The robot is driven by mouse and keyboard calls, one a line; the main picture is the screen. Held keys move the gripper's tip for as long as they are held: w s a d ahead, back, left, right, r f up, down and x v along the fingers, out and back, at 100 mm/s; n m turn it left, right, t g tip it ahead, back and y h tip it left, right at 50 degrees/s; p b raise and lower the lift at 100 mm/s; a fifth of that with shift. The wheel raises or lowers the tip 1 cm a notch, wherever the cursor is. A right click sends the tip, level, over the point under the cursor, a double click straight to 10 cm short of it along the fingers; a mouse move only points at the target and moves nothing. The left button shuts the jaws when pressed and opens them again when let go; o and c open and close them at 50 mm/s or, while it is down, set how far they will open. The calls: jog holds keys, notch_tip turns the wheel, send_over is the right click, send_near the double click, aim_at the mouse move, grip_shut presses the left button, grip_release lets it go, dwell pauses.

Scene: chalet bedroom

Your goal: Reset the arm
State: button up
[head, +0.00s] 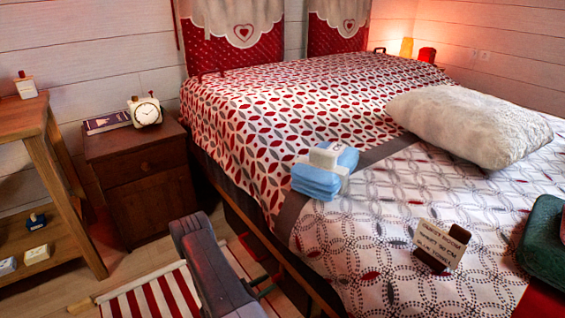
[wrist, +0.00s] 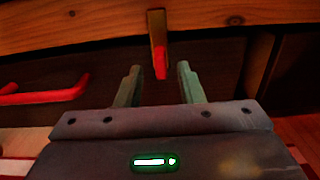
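My gripper (wrist: 160,67) shows in the wrist view with its two greenish fingers apart. Nothing is held between them. Beyond the fingertips is a wooden rail (wrist: 225,32), and below it a dark surface. A short upright piece with a red lower end (wrist: 160,62) shows in line with the gap between the fingers; I cannot tell its distance. In the head view my arm reaches down low beside the bed (head: 312,286), and its grey link hides most of the gripper.
A nightstand (head: 143,200) with a clock (head: 146,111) and a book (head: 107,122) stands left of the bed. A wooden shelf (head: 52,150) is at far left. A red-striped cloth (head: 150,300) lies below. The bed holds a pillow (head: 468,124), a blue bundle (head: 318,178) and a card (head: 441,242).

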aim_at(275, 279)
jog(key=shift+b+x, duration=0.45)
jog(key=shift+x, duration=1.65)
